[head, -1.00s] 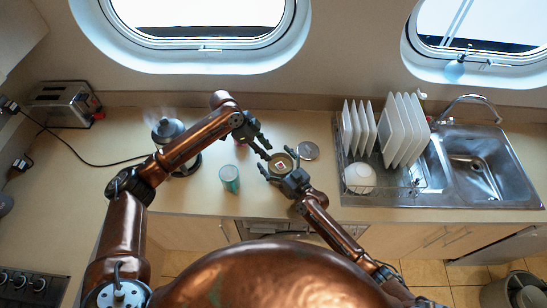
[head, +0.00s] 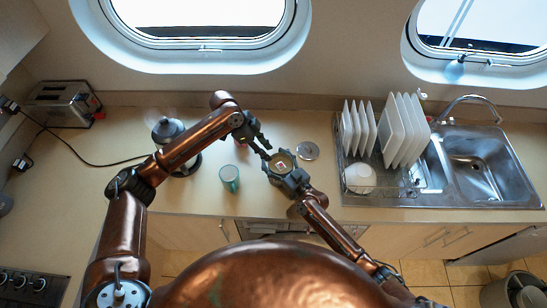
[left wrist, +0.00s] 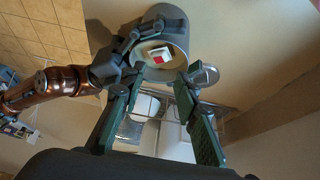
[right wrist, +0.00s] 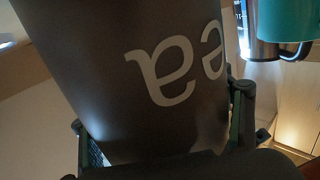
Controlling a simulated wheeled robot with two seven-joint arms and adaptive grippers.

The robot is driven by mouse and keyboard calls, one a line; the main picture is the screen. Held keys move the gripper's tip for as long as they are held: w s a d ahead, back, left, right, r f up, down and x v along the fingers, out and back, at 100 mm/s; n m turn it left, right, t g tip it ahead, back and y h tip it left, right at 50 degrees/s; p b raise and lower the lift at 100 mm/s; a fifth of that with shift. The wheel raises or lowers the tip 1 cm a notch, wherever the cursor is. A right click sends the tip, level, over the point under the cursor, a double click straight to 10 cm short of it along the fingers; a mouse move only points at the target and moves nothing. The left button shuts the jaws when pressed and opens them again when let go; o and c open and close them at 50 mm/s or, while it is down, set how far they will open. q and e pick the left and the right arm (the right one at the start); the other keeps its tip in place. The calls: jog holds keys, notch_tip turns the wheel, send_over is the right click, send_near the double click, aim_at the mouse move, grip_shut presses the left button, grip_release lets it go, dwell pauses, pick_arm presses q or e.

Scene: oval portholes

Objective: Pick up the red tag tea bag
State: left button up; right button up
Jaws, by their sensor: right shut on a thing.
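My right gripper (head: 283,171) is shut on the canister. The red tag tea bag (left wrist: 158,56) lies inside it, a white packet with a red patch; it shows small in the head view (head: 280,165). My left gripper (head: 264,145) hangs just behind and left of the canister mouth. In the left wrist view its green-padded fingers (left wrist: 160,112) are spread with nothing between them.
A teal mug (head: 229,178) stands left of the canister, and a round silver lid (head: 308,151) lies to its right. A kettle (head: 168,131) is further left. The dish rack (head: 398,190) with plates and a bowl stands right, beside the sink (head: 480,165).

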jog(key=c, duration=0.4)
jog(key=shift+d, duration=0.1)
pick_arm(q)
jog(key=m+t+y, duration=0.1)
jog(key=m+y, duration=0.6)
jog(key=m, duration=0.4)
send_near(281, 164)
jog(key=f, duration=0.6)
jog(key=a+f, duration=0.1)
jog(key=f, duration=0.1)
jog(key=shift+w+f, duration=0.3)
jog(key=shift+f, duration=0.1)
jog(key=shift+c, duration=0.4)
jog(key=c, duration=0.4)
